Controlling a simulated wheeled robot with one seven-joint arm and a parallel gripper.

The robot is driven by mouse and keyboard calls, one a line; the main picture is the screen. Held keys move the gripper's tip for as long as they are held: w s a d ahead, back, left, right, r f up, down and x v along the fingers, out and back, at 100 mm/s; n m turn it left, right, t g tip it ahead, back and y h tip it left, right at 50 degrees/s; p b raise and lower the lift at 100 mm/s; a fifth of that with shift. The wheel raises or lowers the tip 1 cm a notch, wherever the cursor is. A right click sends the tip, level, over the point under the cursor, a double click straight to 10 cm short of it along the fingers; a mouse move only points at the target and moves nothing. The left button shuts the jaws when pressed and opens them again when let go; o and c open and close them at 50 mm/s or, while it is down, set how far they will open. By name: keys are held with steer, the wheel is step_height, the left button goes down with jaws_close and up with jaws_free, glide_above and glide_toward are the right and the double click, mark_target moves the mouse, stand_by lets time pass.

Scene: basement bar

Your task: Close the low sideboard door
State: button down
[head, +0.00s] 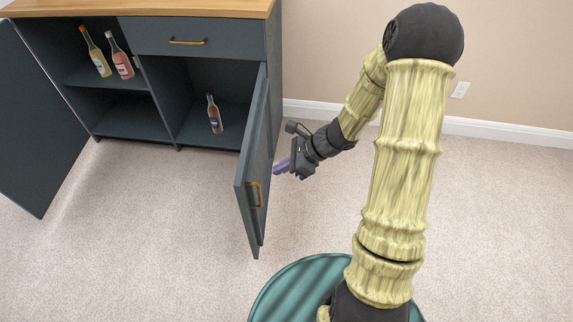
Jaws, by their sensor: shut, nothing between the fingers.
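The low sideboard (213,30) is dark blue-grey with a wooden top and stands at the upper left of the head view. Its right door (256,165) stands open, swung out toward me, with a brass handle (256,194) on it. Its left door (35,130) is also open, swung out to the left. My gripper (280,167) is shut and empty, just right of the right door's outer face. Its fingertips are at or very near the door; I cannot tell whether they touch.
Two bottles (95,52) stand on the left shelf and one bottle (214,114) stands in the right compartment. A closed drawer (200,36) sits above the right compartment. Carpet (150,235) in front is clear. A beige wall (320,50) is behind.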

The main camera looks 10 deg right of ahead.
mark_target(245, 179)
steer(key=a+f, duration=0.1)
steer(key=a, duration=0.1)
steer(key=w+a+f+b, duration=0.1)
steer(key=a, duration=0.1)
steer(key=w+a+f, duration=0.1)
steer(key=a+f, duration=0.1)
steer(key=shift+a+b, duration=0.4)
steer(key=shift+w+a+r, duration=0.1)
steer(key=shift+a, duration=0.25)
steer(key=shift+a, duration=0.1)
